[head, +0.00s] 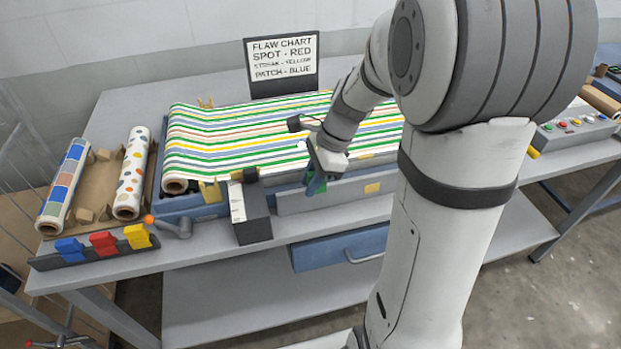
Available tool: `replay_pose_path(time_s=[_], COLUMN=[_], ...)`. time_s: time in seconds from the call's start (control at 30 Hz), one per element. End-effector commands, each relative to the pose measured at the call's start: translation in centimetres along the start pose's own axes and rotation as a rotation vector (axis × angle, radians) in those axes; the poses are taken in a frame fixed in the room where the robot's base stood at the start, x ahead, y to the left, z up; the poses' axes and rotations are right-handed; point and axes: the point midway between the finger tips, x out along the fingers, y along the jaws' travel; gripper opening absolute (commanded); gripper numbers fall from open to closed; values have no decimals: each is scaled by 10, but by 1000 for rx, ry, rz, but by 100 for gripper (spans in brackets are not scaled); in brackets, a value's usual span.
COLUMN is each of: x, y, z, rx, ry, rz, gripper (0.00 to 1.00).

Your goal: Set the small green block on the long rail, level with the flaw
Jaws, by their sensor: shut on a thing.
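My gripper (318,178) is at the front edge of the striped sheet, pointing down, just above the long grey rail (338,194). It is shut on the small green block (316,187), which shows low between the dark fingers. I cannot tell whether the block touches the rail. The striped sheet (240,140) lies across the press bed, with green, yellow, blue and reddish stripes. No flaw can be made out on it; my arm hides its right part. A yellow patch (372,188) is on the rail's front, right of my gripper.
A dark box with a white face (249,212) stands left of the rail. A rack (95,252) holds blue, red and yellow pieces at front left. Two patterned rolls (132,172) lie behind it. A flaw chart sign (282,64) stands at the back. A button panel (572,127) is at right.

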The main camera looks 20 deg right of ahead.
Motion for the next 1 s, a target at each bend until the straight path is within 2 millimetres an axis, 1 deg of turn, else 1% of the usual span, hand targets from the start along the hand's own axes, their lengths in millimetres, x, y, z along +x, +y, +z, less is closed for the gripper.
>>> replay_pose_path(time_s=[0.63,0.67,0.93,1.0], x=[10,9,9,9], y=[0,0,0,0], z=[-5,-4,-5,-5], rx=[2,2,2,2], ry=[-1,0,0,0], rz=[0,0,0,0], gripper=[2,26,48,49])
